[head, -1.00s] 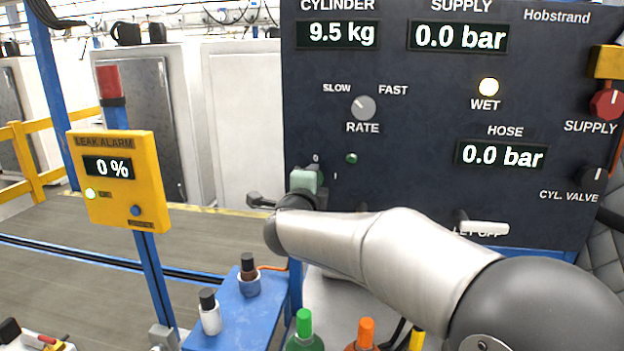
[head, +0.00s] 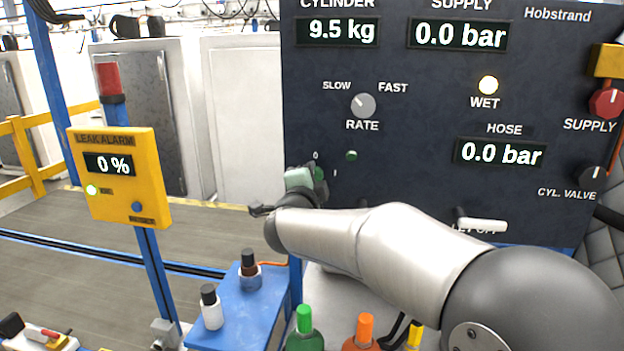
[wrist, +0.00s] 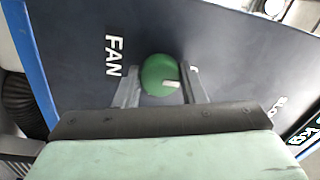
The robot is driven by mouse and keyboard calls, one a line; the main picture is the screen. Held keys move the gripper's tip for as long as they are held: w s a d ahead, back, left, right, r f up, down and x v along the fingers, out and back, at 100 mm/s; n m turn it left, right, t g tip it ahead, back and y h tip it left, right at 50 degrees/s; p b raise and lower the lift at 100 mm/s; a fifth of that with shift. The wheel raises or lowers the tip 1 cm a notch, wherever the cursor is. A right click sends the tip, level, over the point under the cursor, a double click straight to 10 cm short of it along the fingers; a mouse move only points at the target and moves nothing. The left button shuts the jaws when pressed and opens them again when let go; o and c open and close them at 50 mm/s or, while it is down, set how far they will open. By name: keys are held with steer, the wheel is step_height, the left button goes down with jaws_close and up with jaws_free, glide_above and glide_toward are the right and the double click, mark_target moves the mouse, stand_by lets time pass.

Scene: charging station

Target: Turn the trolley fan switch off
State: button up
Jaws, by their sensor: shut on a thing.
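The fan switch is a round green knob (wrist: 157,72) with a white pointer mark, on the dark panel beside the word FAN. In the wrist view my gripper (wrist: 162,82) has one finger on each side of the knob and is shut on it. The pointer mark slants to the lower right there. In the head view the knob (head: 319,175) shows only partly behind my gripper's pale green body (head: 299,179). A 0 mark is above it and an I mark to its right. A small green lamp (head: 351,155) sits up and right of the knob.
The rate knob (head: 363,105) is above the fan switch on the same panel. A white-handled lever (head: 482,226) is low on the panel, close above my arm. A yellow leak alarm box (head: 118,177) stands at left. Bottles (head: 211,308) stand on a blue shelf below.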

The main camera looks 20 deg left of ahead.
steer(key=o, duration=1)
steer(key=s+d+b, duration=0.2)
steer(key=s+b, duration=0.2)
steer(key=s, duration=1.3)
steer(key=shift+s+d, duration=0.15)
